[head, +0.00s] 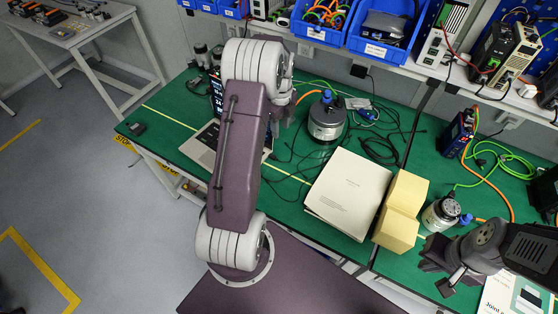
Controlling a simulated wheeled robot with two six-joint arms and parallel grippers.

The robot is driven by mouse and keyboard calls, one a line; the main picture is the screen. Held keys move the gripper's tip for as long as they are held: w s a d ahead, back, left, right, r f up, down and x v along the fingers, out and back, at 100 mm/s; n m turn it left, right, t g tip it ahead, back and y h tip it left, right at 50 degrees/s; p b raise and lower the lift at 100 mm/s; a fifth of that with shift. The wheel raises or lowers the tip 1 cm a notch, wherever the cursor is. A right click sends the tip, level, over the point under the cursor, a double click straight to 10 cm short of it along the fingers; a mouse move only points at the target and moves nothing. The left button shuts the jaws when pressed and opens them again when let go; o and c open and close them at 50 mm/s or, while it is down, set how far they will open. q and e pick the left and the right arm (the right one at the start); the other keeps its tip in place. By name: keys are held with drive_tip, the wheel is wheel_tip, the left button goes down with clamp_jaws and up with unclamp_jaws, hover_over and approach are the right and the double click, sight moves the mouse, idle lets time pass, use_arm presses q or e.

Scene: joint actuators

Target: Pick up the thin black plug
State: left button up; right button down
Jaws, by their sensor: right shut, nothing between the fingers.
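I cannot make out for sure which item is the thin black plug. A small dark item (137,128) lies on the left corner of the green table (160,105). Black cables lie across the table middle, and a black connector (358,71) shows on the back wall under the shelf. My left gripper (284,108) is beyond my raised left arm, left of the round grey actuator (326,118); its fingers are too small and partly hidden to read. My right gripper (443,278) is shut and empty at the front right, below a smaller round actuator (441,213).
A stack of white paper (348,193) and yellow blocks (402,212) occupy the middle front. An open laptop (200,145) is partly hidden behind my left arm. Blue bins (388,35) and devices line the back shelf. Orange and green cables cross the right side.

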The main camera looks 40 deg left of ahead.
use_arm(q)
drive_tip(key=s+a, duration=0.1)
drive_tip(key=a, duration=0.2)
hover_over(275, 157)
drive_tip(key=f, duration=1.1)
drive_tip(key=shift+a+f, duration=0.1)
drive_tip(key=shift+a, duration=0.1)
drive_tip(key=shift+d+f, duration=0.15)
wheel_tip(275, 157, down, 5)
drive_tip(key=shift+r+p, duration=0.1)
drive_tip(key=shift+p, duration=0.25)
clamp_jaws()
